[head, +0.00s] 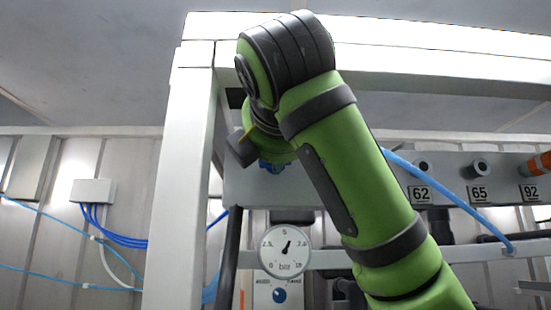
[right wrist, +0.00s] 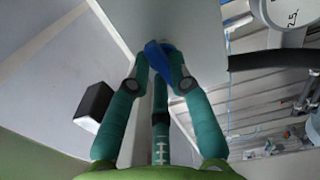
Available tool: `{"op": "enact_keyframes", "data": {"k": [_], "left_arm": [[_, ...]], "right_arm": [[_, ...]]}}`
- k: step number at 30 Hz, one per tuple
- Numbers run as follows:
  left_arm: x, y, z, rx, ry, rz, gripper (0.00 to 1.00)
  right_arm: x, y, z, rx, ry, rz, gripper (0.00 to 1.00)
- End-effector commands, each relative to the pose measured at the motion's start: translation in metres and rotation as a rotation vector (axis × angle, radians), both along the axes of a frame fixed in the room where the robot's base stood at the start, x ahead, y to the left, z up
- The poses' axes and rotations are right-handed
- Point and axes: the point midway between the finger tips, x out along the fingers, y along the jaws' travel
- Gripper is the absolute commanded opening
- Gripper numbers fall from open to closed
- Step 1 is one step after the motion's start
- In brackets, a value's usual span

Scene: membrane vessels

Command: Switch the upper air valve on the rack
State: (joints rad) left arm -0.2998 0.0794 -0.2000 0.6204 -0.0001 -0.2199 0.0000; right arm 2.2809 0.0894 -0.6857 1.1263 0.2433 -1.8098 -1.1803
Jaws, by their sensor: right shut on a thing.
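The upper air valve's blue handle (right wrist: 158,54) shows in the right wrist view, against the pale grey panel of the rack. My right gripper (right wrist: 159,66) has its teal fingers closed around the handle, one on each side. In the head view my green right arm rises from the lower right and bends over at the top of the rack, covering most of the gripper and valve. A small blue patch (head: 272,167) shows below the wrist there; I cannot tell if it is handle or finger. My left gripper is in neither view.
The white frame post (head: 180,190) stands left of the arm. Blue hoses (head: 455,198) and numbered ports lie to the right.

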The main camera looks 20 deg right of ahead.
Motion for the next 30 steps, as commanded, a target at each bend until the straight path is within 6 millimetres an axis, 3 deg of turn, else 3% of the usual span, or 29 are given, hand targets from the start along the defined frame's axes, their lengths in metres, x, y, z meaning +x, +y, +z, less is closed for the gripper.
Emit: {"op": "enact_keyframes", "data": {"k": [10,25,26,27,30], "left_arm": [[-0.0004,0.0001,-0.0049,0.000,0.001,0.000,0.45],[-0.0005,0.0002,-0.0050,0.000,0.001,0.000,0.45],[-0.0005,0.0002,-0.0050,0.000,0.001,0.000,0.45],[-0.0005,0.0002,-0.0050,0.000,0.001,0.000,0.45],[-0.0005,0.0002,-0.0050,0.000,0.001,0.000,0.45]], "right_arm": [[0.0001,0.0002,0.0001,0.124,-0.036,0.003,0.00],[-0.0005,-0.0002,0.0015,0.143,-0.045,0.003,0.00],[-0.0005,-0.0002,0.0015,0.143,-0.045,0.003,0.25],[-0.0005,-0.0002,0.0015,0.143,-0.045,0.003,0.41],[-0.0005,-0.0003,0.0012,0.142,-0.044,0.002,0.45]]}}
